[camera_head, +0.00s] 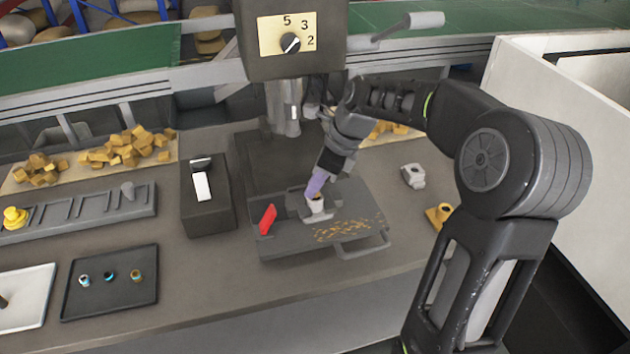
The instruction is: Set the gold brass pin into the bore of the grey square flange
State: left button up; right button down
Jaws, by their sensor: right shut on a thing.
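My right gripper (317,192) reaches down over the machine's dark table, and its purple fingers are shut on a small pale piece (315,206). That piece is at the vise in the middle of the table; I cannot tell whether it touches the vise. A grey piece with a raised round part (412,176), perhaps the grey flange, lies on the bench right of the machine. A gold-yellow piece (440,214) lies nearer, beside my right arm. Another yellow piece (15,217) stands at the left end of the grey rack. I cannot tell which is the brass pin. My left gripper is out of view.
The machine table (350,247) has a red handle (267,219) and scattered chips. A black box (206,207) stands left of it. A dark tray (110,303) with small ringed parts and a white tray (28,284) lie front left. The bench between is clear.

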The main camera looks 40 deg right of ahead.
jog(key=shift+p, duration=0.45)
dwell(1.1)
jog(key=shift+f+p, duration=0.35)
jog(key=shift+f, duration=0.1)
dwell(1.2)
jog(key=c, duration=1.3)
grip_release()
notch_tip(320, 180, up, 7)
jog(key=p, duration=0.7)
